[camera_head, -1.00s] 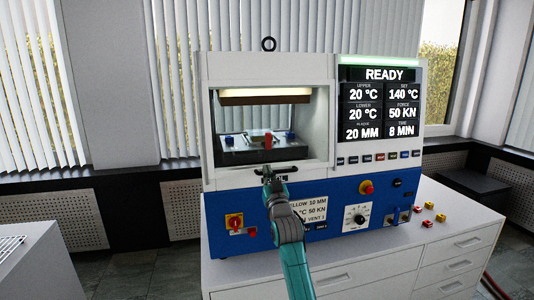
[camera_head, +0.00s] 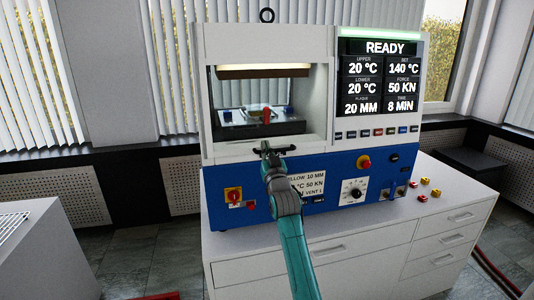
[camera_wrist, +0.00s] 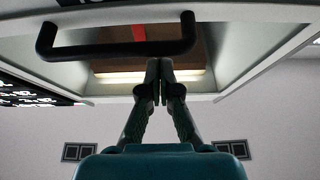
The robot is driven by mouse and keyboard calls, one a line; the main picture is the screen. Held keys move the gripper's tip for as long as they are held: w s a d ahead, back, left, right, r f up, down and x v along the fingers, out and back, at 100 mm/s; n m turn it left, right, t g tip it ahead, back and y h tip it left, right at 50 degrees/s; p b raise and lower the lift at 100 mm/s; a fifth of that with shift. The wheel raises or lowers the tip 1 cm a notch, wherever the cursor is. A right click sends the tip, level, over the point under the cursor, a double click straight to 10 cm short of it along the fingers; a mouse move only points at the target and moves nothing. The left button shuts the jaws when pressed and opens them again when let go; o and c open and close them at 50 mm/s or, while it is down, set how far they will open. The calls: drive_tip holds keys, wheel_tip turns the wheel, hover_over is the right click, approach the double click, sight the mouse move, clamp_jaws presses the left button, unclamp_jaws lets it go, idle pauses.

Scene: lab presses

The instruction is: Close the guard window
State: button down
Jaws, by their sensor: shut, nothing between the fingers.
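The press (camera_head: 215,160) stands on a white cabinet, with a square opening in its upper left part. A grey-white frame borders the opening, and its inside is visible; I cannot tell whether a clear guard window pane covers it. A dark bar handle (camera_head: 282,150) shows at the lower edge of the opening. In the wrist view the black handle (camera_wrist: 115,49) is close up and stands off the frame (camera_wrist: 240,75). My gripper (camera_head: 267,152) is shut and empty at the handle.
Inside the opening are a lit strip (camera_head: 262,72) and a plate with a red-orange part (camera_head: 267,116). The display (camera_head: 382,90) reads READY. Knobs, an emergency button (camera_head: 363,161) and small coloured pieces (camera_head: 424,181) lie to the right.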

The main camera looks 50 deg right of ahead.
drive_tip(key=s+a+f, duration=0.1)
drive_tip(key=s+a, duration=0.4)
drive_tip(key=s, duration=0.3)
drive_tip(key=shift+s, duration=0.15)
